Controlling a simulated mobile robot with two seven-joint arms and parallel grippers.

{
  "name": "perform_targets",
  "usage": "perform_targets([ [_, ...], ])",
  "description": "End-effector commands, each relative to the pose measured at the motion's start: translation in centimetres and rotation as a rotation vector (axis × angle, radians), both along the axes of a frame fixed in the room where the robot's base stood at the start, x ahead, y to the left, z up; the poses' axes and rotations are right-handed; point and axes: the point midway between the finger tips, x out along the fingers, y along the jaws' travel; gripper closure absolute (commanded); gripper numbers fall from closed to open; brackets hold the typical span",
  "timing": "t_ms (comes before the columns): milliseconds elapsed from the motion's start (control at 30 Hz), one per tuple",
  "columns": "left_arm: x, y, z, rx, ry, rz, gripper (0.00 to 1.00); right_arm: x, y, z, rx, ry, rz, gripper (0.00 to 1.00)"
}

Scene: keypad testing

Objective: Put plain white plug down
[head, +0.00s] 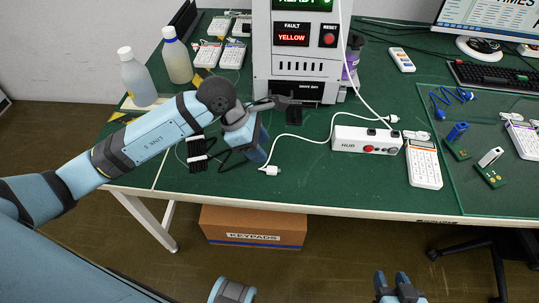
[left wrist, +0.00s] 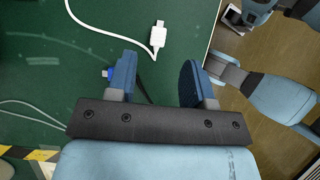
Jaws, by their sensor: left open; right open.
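The plain white plug (head: 271,170) lies on the green table mat near the front edge, at the end of a white cable. In the left wrist view the white plug (left wrist: 158,36) lies beyond the fingertips, apart from them. My left gripper (head: 258,148) is above the mat beside the plug, with its fingers apart and nothing between them (left wrist: 158,78). A blue plug (left wrist: 107,73) shows beside the outside of one left finger. My right gripper (head: 392,284) is open at the bottom of the head view, in front of the table.
A white hub box (head: 366,140) stands right of the plug, with a white keypad (head: 424,166) beside it. The test station (head: 300,50) stands behind, its screen reading YELLOW. A coil of black cable (head: 197,154) lies left of my left gripper. Two bottles (head: 138,78) stand further left.

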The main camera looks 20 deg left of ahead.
Motion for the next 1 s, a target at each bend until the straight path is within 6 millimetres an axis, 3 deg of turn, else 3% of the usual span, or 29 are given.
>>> perform_targets([
  [100, -0.3, 1.1, 2.1, 0.002, -0.003, 0.000, 0.53, -0.1, -0.1, -0.2, -0.004, 0.007, -0.001, 0.57],
  [300, -0.6, 2.0, 3.8, 0.001, -0.001, 0.000, 0.53, -0.2, -0.1, -0.5, -0.008, 0.014, -0.001, 0.57],
  [1000, -0.6, 2.1, 4.0, 0.000, 0.000, -0.001, 0.53, 0.1, -0.1, -0.1, -0.005, 0.006, -0.003, 0.57],
])
